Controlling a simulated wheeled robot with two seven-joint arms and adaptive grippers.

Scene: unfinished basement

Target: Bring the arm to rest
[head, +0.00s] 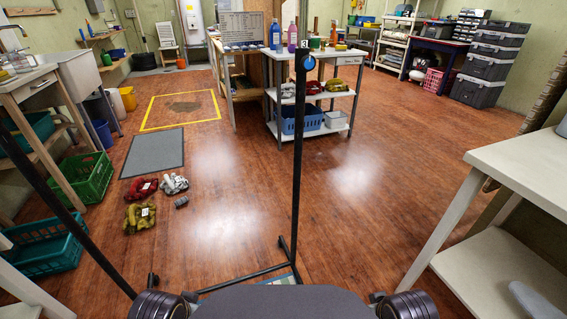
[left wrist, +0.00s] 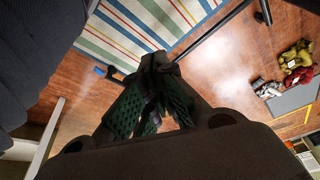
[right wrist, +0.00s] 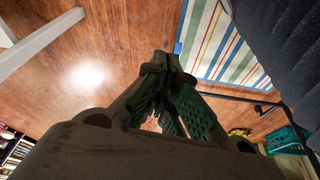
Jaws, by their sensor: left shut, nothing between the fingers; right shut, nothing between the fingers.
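My left gripper (left wrist: 160,75) shows in the left wrist view with its green padded fingertips together and nothing between them. It hangs above the wooden floor beside a striped mat. My right gripper (right wrist: 160,75) shows in the right wrist view, also with its fingertips together and empty, above the wooden floor by the same striped mat (right wrist: 225,45). Neither gripper is in the head view; only dark rounded parts of my own body show at its bottom edge.
A black wheeled stand with an upright pole (head: 298,170) is close in front. A white table (head: 520,165) stands at right, green crates (head: 85,178) at left. Red, yellow and grey bundles lie near a grey mat (head: 154,152). The middle right floor is clear.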

